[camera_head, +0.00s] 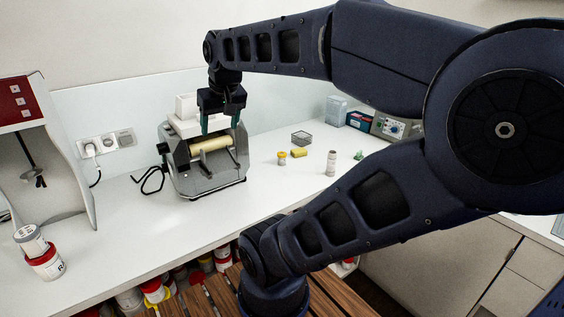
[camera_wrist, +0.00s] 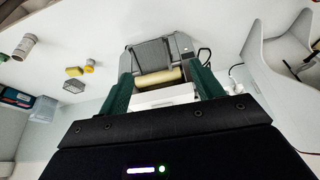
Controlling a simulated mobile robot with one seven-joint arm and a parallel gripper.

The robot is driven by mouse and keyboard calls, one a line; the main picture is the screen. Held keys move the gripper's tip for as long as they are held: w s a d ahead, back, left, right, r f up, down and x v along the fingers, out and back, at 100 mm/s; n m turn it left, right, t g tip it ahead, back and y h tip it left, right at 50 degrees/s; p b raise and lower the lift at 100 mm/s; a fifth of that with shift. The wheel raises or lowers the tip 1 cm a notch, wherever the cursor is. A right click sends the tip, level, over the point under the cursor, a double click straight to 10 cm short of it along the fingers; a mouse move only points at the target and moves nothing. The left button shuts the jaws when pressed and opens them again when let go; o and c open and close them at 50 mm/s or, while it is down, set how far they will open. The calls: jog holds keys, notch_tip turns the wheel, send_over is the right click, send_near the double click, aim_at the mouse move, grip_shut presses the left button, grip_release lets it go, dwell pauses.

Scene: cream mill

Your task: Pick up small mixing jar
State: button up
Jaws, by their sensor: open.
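My gripper (camera_head: 221,122) is open and empty, above the grey roller mill at the back of the counter. In the wrist view its two green fingers (camera_wrist: 163,72) stand wide apart, with the mill between and beyond them. A small white jar with a yellow-orange lid (camera_head: 282,158) stands upright on the counter, right of the mill and apart from the gripper. It seems to show at the left in the wrist view (camera_wrist: 74,71). A taller pale cylindrical container (camera_head: 331,163) stands further right. I cannot tell for certain which one is the small mixing jar.
The mill (camera_head: 207,160) has a cream roller. A yellow block (camera_head: 299,152), a wire basket (camera_head: 302,138) and a green item (camera_head: 358,155) are near the jar. Two stacked red-and-white jars (camera_head: 45,262) stand at the left. The front middle counter is clear.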

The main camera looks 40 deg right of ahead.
jog(key=w+d+r+m, duration=0.2)
jog(key=w+d+m, duration=0.2)
jog(key=w+d, duration=0.9)
jog(key=m+g+h, duration=0.1)
jog(key=m+h, duration=0.2)
jog(key=m, duration=0.2)
send_over(282, 156)
jog(key=a, duration=0.2)
notch_tip(282, 156, down, 26)
jog(key=f, duration=0.1)
jog(key=shift+n, duration=0.3)
jog(key=shift+s+d+x, duration=0.15)
jog(key=shift+d+x, duration=0.05)
jog(key=shift+x, duration=0.95)
jog(key=shift+s+d+x, duration=0.15)
jog(key=shift+x, duration=0.95)
jog(key=shift+d+x, duration=0.15)
jog(key=shift+x, duration=0.85)
jog(key=shift+d+x, duration=0.2)
jog(key=shift+x, duration=0.8)
jog(key=shift+w+d+f, duration=0.15)
jog(key=shift+f, duration=0.5)
jog(key=shift+c, duration=0.5)
jog(key=c, duration=0.9)
